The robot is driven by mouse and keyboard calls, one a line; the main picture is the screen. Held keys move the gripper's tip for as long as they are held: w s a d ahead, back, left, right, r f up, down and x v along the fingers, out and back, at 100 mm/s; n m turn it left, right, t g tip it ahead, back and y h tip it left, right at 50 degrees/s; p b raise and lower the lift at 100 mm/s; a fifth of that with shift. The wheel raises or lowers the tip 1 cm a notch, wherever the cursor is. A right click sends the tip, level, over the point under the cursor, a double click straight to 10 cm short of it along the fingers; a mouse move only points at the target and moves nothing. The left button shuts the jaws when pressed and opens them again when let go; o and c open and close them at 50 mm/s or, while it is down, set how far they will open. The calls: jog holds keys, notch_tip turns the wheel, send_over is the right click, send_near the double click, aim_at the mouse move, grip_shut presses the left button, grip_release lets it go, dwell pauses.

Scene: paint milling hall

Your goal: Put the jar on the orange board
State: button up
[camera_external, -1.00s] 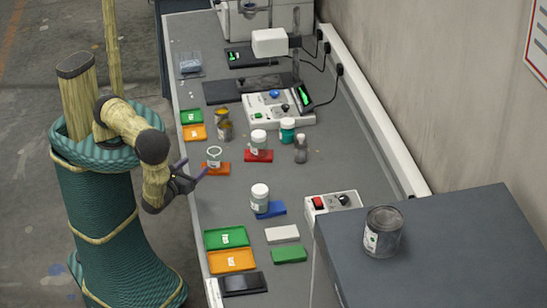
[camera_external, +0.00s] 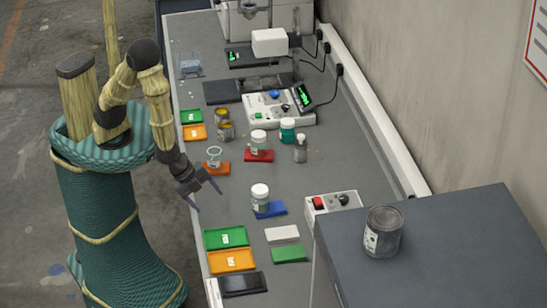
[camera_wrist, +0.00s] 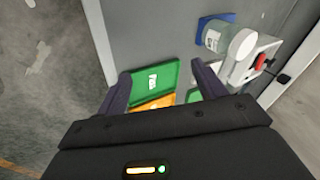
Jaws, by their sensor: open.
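A clear jar with a white lid (camera_external: 260,197) stands upright at the edge of a blue board (camera_external: 272,210). The wrist view shows this jar (camera_wrist: 225,42) at the upper right. Another white-lidded jar (camera_external: 258,141) stands at a red board (camera_external: 259,156). The orange board (camera_external: 217,169) lies near the bench's left edge, with an open clear vessel (camera_external: 214,155) on it. My gripper (camera_external: 209,201) is open and empty over the bench's left edge, left of the jar at the blue board. Its fingers (camera_wrist: 160,72) also show in the wrist view.
A green tray (camera_external: 226,238) and an orange tray (camera_external: 231,261) lie toward the front. A teal jar (camera_external: 288,130), a small bottle (camera_external: 300,149) and a red-switch box (camera_external: 333,203) stand farther right.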

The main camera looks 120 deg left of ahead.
jog(key=s+r+n+g+h, duration=0.2)
jog(key=s+r+n, duration=0.4)
jog(key=s+r, duration=0.3)
notch_tip(320, 180, up, 4)
jog(key=shift+s+d+h, duration=0.25)
jog(key=shift+s+h, duration=0.15)
jog(key=shift+h, duration=0.4)
